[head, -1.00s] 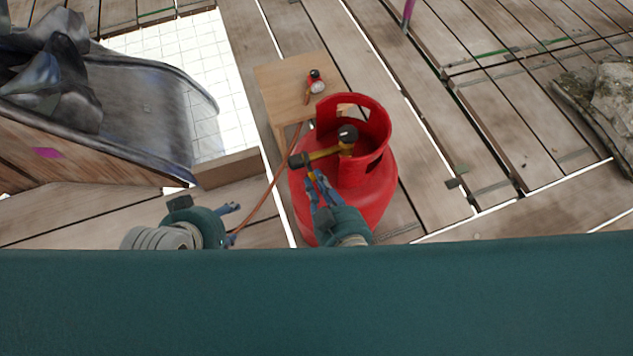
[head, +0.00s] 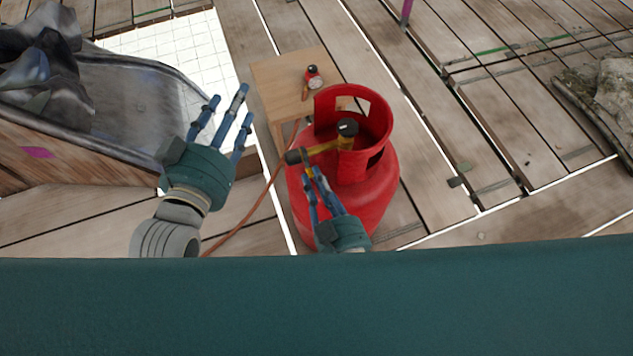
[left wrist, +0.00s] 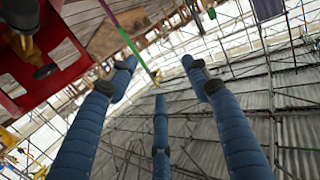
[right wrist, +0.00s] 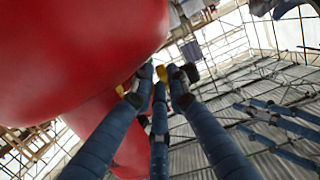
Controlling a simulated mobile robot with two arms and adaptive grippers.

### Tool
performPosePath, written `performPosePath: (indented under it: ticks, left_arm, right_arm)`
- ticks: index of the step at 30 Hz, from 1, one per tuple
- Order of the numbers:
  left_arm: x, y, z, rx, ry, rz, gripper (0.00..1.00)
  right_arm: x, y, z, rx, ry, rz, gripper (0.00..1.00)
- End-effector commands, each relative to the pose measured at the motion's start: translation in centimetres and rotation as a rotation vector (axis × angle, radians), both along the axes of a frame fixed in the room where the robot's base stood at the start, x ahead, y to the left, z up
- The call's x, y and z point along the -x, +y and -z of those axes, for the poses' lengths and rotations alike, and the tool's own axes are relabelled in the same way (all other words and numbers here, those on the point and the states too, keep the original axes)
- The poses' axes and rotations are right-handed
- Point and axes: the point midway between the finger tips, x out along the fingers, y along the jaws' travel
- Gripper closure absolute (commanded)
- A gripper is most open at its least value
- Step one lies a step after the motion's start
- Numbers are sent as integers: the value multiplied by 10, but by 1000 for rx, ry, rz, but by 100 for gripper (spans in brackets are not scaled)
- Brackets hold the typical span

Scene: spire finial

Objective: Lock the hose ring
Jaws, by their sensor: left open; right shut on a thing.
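The red gas cylinder (head: 380,190) stands upright with an open collar. Inside the collar is a brass valve with a black knob (head: 347,127). A brass fitting (head: 322,149) runs left from the valve to a dark round end (head: 295,157). My right gripper (head: 312,172) is just below that end; yellow shows at its fingertips (right wrist: 161,76) in the right wrist view. It is shut on what looks like the hose ring, mostly hidden by the fingers. My left gripper (head: 222,112) is open and empty, left of the cylinder. The left wrist view shows its spread fingers (left wrist: 155,80).
A wooden stand (head: 275,80) behind the cylinder carries a small red-and-black item (head: 312,76). An orange hose (head: 262,198) runs past the cylinder's left side. A dark tray (head: 140,105) with crumpled dark material is at the left.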

Motion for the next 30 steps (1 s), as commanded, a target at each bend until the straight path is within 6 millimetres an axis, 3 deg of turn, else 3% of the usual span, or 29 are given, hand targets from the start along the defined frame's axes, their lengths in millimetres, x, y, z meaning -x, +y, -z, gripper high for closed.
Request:
performPosePath:
  ticks: [1,9,13,18,25,26,27,30]
  left_arm:
    - [-3,-3,-11,16,-62,4,51]
    - [1,-11,-88,102,-388,25,51]
    - [9,-13,-112,129,-490,31,51]
    - [13,-13,-123,141,-535,33,51]
    - [13,-13,-123,141,-534,33,51]
    - [13,-13,-123,141,-534,33,51]
    - [13,-13,-122,141,-534,33,51]
    - [13,-13,-122,141,-533,33,51]
  right_arm:
    - [2,7,5,-13,-8,-10,100]
    - [0,8,9,-34,-77,-10,100]
    - [0,8,9,-40,-99,-9,100]
    - [0,8,9,-42,-108,-9,100]
    - [0,8,9,-40,-108,-9,100]
    - [0,8,9,-40,-108,-9,83]
    - [0,8,9,-40,-108,-9,75]
    - [0,7,9,-39,-108,-9,72]
